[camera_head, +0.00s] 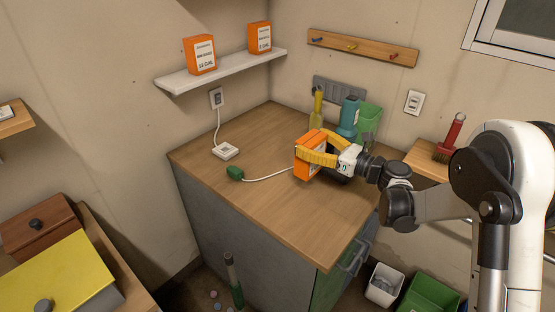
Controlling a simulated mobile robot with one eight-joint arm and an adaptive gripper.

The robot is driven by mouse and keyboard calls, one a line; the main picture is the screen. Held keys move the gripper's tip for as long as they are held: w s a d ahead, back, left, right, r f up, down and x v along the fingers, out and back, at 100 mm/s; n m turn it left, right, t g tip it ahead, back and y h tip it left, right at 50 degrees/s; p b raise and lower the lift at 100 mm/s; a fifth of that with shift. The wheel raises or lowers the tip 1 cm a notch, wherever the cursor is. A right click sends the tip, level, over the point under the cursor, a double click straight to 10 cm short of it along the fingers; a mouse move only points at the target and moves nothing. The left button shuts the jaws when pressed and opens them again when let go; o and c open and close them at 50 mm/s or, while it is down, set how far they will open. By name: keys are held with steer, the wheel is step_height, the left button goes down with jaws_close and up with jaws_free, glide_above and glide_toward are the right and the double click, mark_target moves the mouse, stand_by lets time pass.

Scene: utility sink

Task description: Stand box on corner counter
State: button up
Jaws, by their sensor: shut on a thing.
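An orange box (307,162) with a white label is in the yellow fingers of my gripper (312,150). My gripper is shut on it, and the fingers hide part of the box. The box is at the wooden top of the corner counter (260,200), right of its middle. It looks roughly upright; I cannot tell whether its base touches the wood. Two similar orange boxes, a left one (200,55) and a right one (260,37), stand on the white wall shelf (225,68).
A yellow bottle (317,108), a blue bottle (349,116) and a green container (368,121) stand behind my gripper. The counter's front is clear.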

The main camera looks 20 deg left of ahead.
steer(key=s+a+f+b, duration=0.3)
steer(key=a+f+b, duration=0.2)
steer(key=a+f, duration=0.4)
steer(key=shift+f, duration=0.45)
